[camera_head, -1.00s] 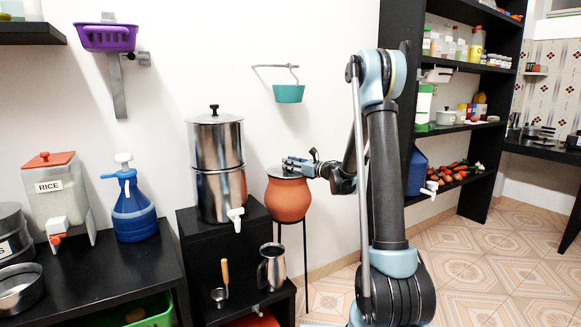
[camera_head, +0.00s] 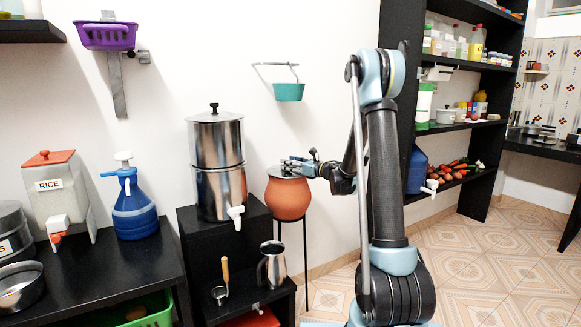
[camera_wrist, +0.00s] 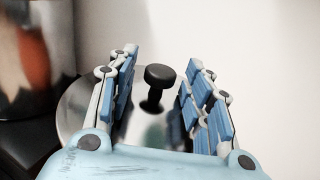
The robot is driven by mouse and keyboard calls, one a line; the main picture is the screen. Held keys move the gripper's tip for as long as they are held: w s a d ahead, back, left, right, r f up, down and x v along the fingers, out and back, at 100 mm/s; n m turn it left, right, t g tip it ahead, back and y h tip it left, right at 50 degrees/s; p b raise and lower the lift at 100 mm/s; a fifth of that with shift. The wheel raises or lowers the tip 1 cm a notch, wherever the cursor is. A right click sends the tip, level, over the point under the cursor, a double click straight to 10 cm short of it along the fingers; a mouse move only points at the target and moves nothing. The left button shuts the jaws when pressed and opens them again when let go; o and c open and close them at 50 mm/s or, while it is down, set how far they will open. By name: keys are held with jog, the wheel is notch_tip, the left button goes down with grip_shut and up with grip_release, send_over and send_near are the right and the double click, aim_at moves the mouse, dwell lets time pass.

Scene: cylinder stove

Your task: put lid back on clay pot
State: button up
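The orange clay pot (camera_head: 288,198) stands on a tall black stand beside the black cabinet. In the wrist view a round silver lid (camera_wrist: 75,108) with a black knob (camera_wrist: 158,80) lies below my gripper. In the head view the lid appears at the pot's mouth, mostly hidden by my gripper (camera_head: 287,165). In the wrist view my gripper (camera_wrist: 160,95) is open, with one blue-padded finger on each side of the knob. Both fingers look apart from the knob. Whether the lid is fully seated cannot be told.
A steel water filter (camera_head: 217,165) stands on the black cabinet left of the pot. A steel pitcher (camera_head: 271,264) and a ladle stand on its lower shelf. A teal basket (camera_head: 288,92) hangs on the wall above. Black shelves (camera_head: 470,125) stand at right.

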jog(key=shift+d, duration=0.15)
jog(key=v, duration=1.1)
jog(key=shift+s+d, duration=0.2)
jog(key=shift+d, duration=0.1)
